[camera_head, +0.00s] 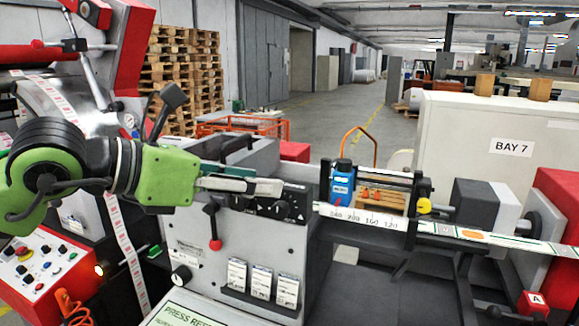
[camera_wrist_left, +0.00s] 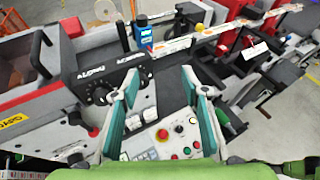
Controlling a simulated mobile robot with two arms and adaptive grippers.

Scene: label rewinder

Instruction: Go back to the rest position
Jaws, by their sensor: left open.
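My left gripper (camera_head: 278,187) reaches in from the left, its green body and pale fingers pointing right in front of the grey rewinder housing (camera_head: 240,245). In the left wrist view my left gripper (camera_wrist_left: 160,75) has its two fingers well apart, with nothing between them. The panel with black knobs (camera_wrist_left: 98,92) lies beyond the left finger. My right gripper is in neither view.
A blue unit (camera_head: 342,182) stands over the label web (camera_head: 480,236) right of my gripper. A lever with a red knob (camera_head: 215,243) hangs below the gripper. A red control box (camera_head: 40,270) is at lower left. Pallets (camera_head: 185,75) and open floor lie behind.

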